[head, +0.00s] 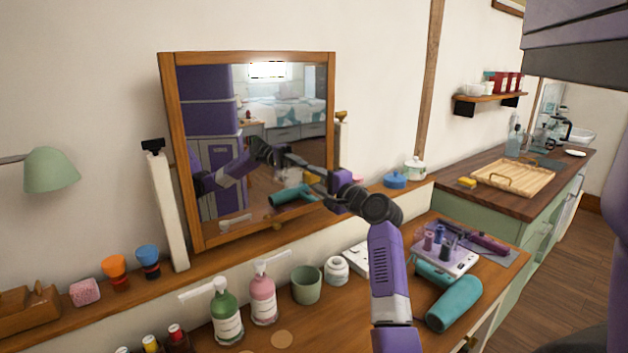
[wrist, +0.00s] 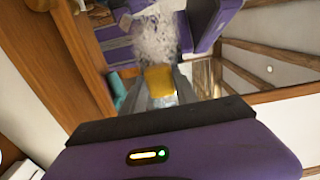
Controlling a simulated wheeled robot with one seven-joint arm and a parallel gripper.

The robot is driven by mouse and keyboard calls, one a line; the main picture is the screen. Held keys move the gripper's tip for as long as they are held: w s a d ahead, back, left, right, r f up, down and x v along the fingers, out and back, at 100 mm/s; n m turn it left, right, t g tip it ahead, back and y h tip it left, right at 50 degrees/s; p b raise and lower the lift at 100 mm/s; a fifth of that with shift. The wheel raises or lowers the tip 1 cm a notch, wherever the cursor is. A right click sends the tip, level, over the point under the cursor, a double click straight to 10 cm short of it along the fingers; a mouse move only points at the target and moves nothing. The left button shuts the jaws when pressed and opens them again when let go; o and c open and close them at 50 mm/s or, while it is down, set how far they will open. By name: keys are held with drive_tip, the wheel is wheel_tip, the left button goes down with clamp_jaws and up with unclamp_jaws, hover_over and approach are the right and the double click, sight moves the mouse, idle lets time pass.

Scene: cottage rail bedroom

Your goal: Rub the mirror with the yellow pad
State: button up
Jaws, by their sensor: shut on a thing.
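The mirror (head: 280,110) has a wooden frame and stands on the ledge against the wall. My gripper (head: 318,178) reaches to the lower right of its glass in the head view. In the wrist view, my gripper (wrist: 160,88) is shut on the yellow pad (wrist: 158,80), which faces the glass. I cannot tell whether the pad touches it. A greyish-white speckled smudge (wrist: 156,38) shows on the glass just beyond the pad. The held pad is not clear in the head view. The glass also reflects my purple body and arm.
A green bottle (head: 226,312), a pink bottle (head: 263,295) and a green cup (head: 306,284) stand below the mirror. Another yellow block (head: 467,182) is on the right counter, beside a wooden tray (head: 513,178).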

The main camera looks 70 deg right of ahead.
sight(288, 177)
drive_tip(key=shift+w+a+p, duration=0.7)
drive_tip(key=shift+a+p, duration=0.05)
drive_tip(key=shift+a, duration=0.35)
drive_tip(key=shift+w+a+p, duration=0.65)
drive_tip(key=shift+a+p, duration=0.1)
drive_tip(key=shift+a, duration=0.35)
drive_tip(key=shift+w+a+p, duration=0.7)
drive_tip(key=shift+a+p, duration=0.05)
drive_tip(key=shift+a, duration=0.35)
drive_tip(key=shift+w+a+r+p, duration=0.1)
drive_tip(key=shift+w+a+p, duration=0.5)
drive_tip(key=shift+a, duration=0.2)
drive_tip(key=shift+w+a+p, duration=0.5)
drive_tip(key=shift+w+a, duration=0.05)
drive_tip(key=shift+a, duration=0.25)
drive_tip(key=shift+a+r+p, duration=0.1)
drive_tip(key=shift+r+p, duration=0.45)
drive_tip(key=shift+p, duration=0.05)
drive_tip(key=shift+s+d+f+b, duration=0.1)
drive_tip(key=shift+s+d+b, duration=0.4)
drive_tip(key=shift+s+d, duration=0.45)
drive_tip(key=shift+s+d+f+b, duration=0.1)
drive_tip(key=shift+s+d+b, duration=0.4)
drive_tip(key=shift+d, duration=0.7)
drive_tip(key=s+d+b, duration=0.2)
drive_tip(key=s+d, duration=0.1)
drive_tip(key=d, duration=0.2)
drive_tip(key=shift+s+d+r, duration=0.15)
drive_tip(key=shift+d, duration=0.25)
